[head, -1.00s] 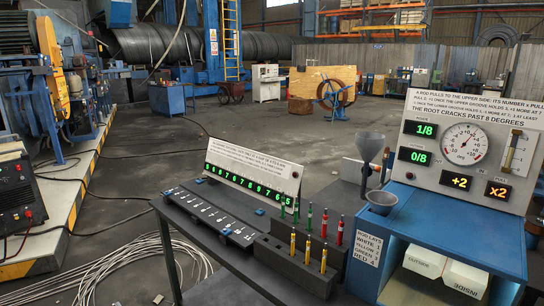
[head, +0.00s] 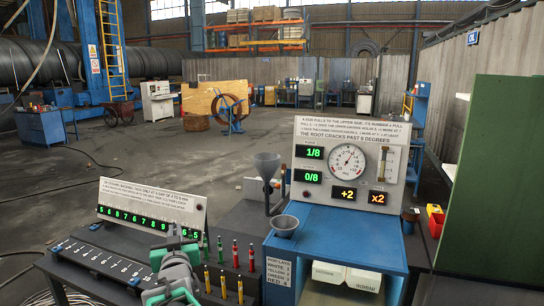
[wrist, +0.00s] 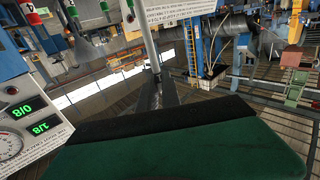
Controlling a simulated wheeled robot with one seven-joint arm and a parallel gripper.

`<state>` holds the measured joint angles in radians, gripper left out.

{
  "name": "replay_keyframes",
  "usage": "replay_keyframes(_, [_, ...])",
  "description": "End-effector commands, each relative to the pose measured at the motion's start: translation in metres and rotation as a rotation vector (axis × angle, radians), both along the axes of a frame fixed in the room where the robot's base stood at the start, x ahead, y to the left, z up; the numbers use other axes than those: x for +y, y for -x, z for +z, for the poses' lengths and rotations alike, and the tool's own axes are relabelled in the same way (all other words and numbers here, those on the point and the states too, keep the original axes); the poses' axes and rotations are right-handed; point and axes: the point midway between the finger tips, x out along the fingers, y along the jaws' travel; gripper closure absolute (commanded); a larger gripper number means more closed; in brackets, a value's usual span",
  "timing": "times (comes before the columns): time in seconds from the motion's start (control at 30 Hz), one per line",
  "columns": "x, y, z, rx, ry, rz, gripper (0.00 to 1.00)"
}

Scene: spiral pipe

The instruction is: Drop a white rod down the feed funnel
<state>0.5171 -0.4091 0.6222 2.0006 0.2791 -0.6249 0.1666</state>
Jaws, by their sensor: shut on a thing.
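My gripper (wrist: 158,80) is shut on a thin pale grey-white rod (wrist: 147,38), which runs up from the dark fingertips in the wrist view. In the head view my arm's white and green end is at the lower left, in front of the rod block; the fingers and held rod cannot be made out there. A grey funnel (head: 267,163) stands on a stem left of the gauge panel. A second grey funnel-shaped cup (head: 285,226) sits in the blue cabinet top. The wrist view, upside down, shows a grey cone (wrist: 88,50) left of the rod, apart from it.
A dark rod block (head: 222,270) holds several green, red and yellow rods. A numbered strip board (head: 145,221) stands to its left. The gauge panel (head: 348,163) reads 1/8, 0/8, +2 and x2. A green panel (head: 490,180) stands at the right. Open floor lies behind.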

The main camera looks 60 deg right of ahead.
Motion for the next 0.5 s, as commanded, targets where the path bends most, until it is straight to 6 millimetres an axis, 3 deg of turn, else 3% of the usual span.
replay_keyframes(0.03, [-0.028, 0.015, 0.024, -0.003, 0.003, -0.066, 1.00])
replay_keyframes(0.1, [-0.065, 0.037, 0.046, -0.002, 0.002, -0.156, 1.00])
replay_keyframes(0.3, [-0.155, 0.120, 0.112, -0.002, 0.002, -0.413, 1.00])
replay_keyframes(0.5, [-0.208, 0.196, 0.158, -0.001, -0.001, -0.610, 1.00])
